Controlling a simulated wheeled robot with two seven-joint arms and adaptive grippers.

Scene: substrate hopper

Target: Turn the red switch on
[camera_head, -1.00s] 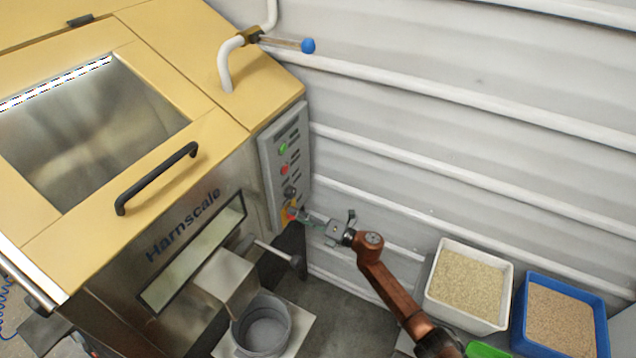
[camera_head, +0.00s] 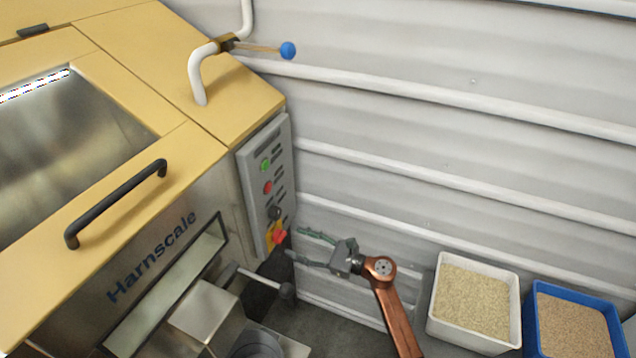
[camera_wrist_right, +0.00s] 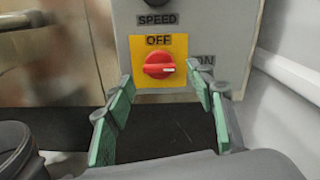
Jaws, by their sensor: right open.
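The red switch (camera_head: 280,237) is a round knob on a yellow plate (camera_wrist_right: 180,45), low on the grey control panel (camera_head: 283,150). The OFF label is above the knob. My right gripper (camera_head: 296,244) is open and empty, to the right of the panel and a little apart from the switch. In the wrist view its green-padded fingers stand left and right below the knob. My left gripper is not in view.
The yellow-topped hopper machine (camera_head: 215,115) fills the left. A ribbed white wall (camera_head: 450,120) runs behind my right arm. A white bin (camera_head: 435,300) and a blue bin (camera_head: 530,320) of granules stand at the lower right.

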